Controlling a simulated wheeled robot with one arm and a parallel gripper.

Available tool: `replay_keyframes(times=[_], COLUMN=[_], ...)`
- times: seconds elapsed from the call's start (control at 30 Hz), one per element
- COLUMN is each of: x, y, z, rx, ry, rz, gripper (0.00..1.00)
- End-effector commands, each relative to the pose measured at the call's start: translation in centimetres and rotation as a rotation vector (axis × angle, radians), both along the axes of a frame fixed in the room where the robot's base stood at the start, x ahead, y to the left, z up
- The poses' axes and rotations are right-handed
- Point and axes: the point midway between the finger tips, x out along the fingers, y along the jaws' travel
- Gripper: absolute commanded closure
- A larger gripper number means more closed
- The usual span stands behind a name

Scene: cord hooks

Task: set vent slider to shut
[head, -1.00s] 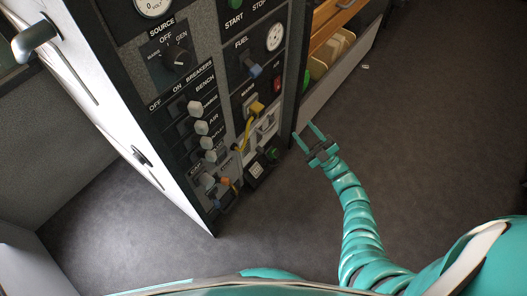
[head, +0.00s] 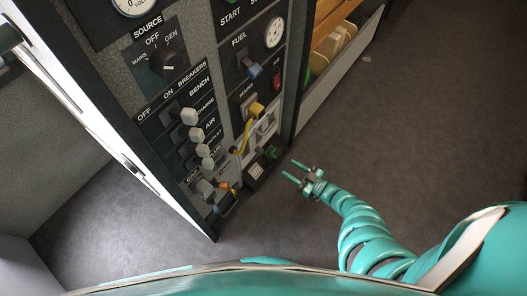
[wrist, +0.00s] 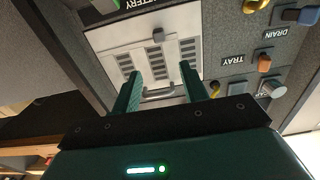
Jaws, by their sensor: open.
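A white vent panel (wrist: 119,48) with several columns of dark slots is in the wrist view. A small grey knob (wrist: 158,35), probably the vent slider, sits on it near its upper edge. A pale bar (wrist: 160,93) shows near the panel's lower edge. My gripper (wrist: 160,72) is open and empty, its two teal fingers overlapping the panel in the picture; contact cannot be told. In the head view my gripper (head: 289,169) is low, to the right of the console. I cannot make out the slider in the head view.
The console (head: 196,210) carries breaker knobs, a yellow cable (head: 245,132) and a black box (head: 257,171) with a green part. In the wrist view, orange (wrist: 264,62) and blue knobs lie right of the vent.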

Motion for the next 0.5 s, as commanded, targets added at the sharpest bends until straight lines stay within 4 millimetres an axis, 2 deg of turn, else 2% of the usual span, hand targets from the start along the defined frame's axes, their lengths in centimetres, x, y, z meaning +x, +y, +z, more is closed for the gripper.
replay_keyframes(times=[0.5], x=[6.1], y=[8.3], z=[-0.2], rx=[0.001], ry=[-0.003], rz=[0.000], gripper=[0.56])
